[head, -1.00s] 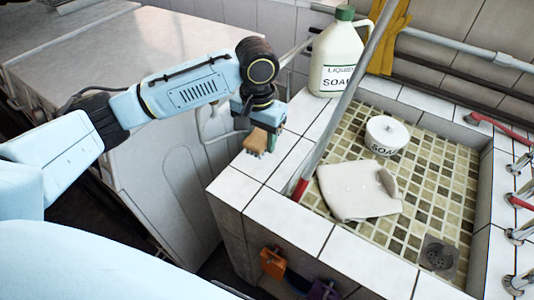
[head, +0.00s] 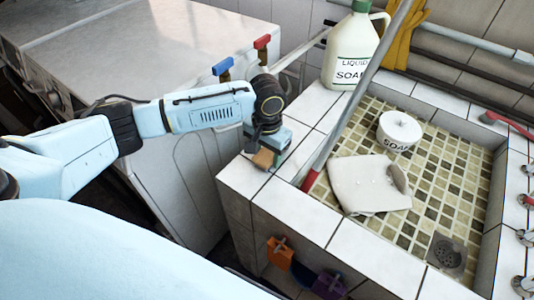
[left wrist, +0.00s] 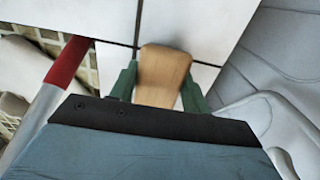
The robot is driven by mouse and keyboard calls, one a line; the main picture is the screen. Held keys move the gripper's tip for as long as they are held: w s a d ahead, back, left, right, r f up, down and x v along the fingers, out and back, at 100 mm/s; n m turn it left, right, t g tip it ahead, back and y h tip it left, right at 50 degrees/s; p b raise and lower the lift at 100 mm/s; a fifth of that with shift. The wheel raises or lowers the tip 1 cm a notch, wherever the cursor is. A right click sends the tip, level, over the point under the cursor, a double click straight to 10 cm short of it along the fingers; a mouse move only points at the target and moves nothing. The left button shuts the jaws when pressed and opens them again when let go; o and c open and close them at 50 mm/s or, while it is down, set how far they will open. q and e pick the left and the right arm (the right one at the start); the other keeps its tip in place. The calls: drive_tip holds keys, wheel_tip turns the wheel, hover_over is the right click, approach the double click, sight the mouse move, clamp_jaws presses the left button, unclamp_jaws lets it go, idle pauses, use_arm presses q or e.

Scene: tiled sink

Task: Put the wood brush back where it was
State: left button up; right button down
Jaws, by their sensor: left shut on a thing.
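The wood brush (head: 263,158) is held in my left gripper (head: 272,146), over the white tiled rim (head: 240,178) at the left corner of the sink. In the left wrist view its pale wooden block (left wrist: 163,72) sits between the two green fingers, with white tiles beyond it. My left gripper is shut on it. I cannot tell whether the brush touches the tiles. My right gripper is not in view.
A pole with a red end (head: 309,181) leans across the rim just right of the brush. A liquid soap jug (head: 349,50) stands behind. A cloth (head: 365,185) and a soap pot (head: 399,131) are in the basin. Orange (head: 280,252) and purple (head: 328,286) objects hang on the front wall.

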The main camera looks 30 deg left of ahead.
sight(267, 154)
use_arm(q)
drive_tip(key=o, duration=0.8)
drive_tip(key=shift+f, duration=0.1)
drive_tip(key=shift+o, duration=0.4)
wheel_tip(267, 154, up, 12)
drive_tip(key=p, duration=0.2)
drive_tip(key=shift+r, duration=0.2)
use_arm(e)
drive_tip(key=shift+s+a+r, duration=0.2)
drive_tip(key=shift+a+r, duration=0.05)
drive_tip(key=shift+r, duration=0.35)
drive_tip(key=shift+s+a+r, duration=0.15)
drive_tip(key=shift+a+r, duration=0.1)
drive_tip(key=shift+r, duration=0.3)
